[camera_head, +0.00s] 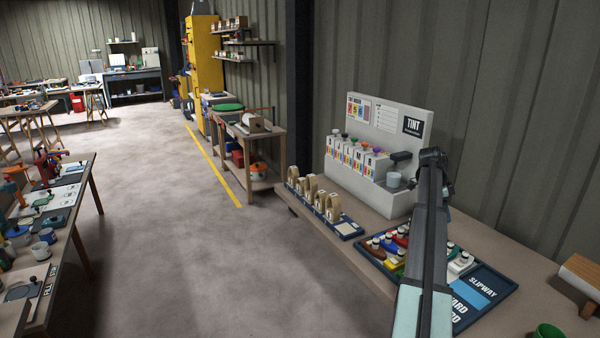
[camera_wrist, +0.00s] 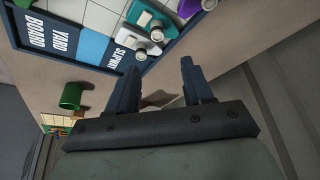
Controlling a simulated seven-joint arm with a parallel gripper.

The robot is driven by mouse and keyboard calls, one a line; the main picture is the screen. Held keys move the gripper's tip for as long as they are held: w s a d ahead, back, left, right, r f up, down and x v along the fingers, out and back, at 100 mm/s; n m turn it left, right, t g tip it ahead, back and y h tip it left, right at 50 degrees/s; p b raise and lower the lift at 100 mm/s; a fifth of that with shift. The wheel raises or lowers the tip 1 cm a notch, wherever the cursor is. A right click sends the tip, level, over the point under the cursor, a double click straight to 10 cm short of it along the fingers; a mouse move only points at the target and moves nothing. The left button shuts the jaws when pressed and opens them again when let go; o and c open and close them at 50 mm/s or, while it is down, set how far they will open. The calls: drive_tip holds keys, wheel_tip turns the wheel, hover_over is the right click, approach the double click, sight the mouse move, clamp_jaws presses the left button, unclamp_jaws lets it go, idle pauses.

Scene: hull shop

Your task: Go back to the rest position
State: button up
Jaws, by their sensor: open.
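My gripper (camera_wrist: 160,75) is open in the wrist view, its two dark fingers apart with nothing between them. It hangs above the bench, beside the edge of the yard board (camera_wrist: 88,52), which carries several small boat-like pieces. In the head view my arm reaches over the right bench and covers part of the yard board (camera_head: 490,297). The fingertips are hidden or too small to make out there.
The tint station (camera_head: 400,120) stands behind the board against the wall. A green cup (camera_head: 547,331) is near the front right, also in the wrist view (camera_wrist: 71,96). A rack of wooden pieces (camera_head: 325,208) is left of the board.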

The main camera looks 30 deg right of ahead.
drive_tip(key=shift+a, duration=0.1)
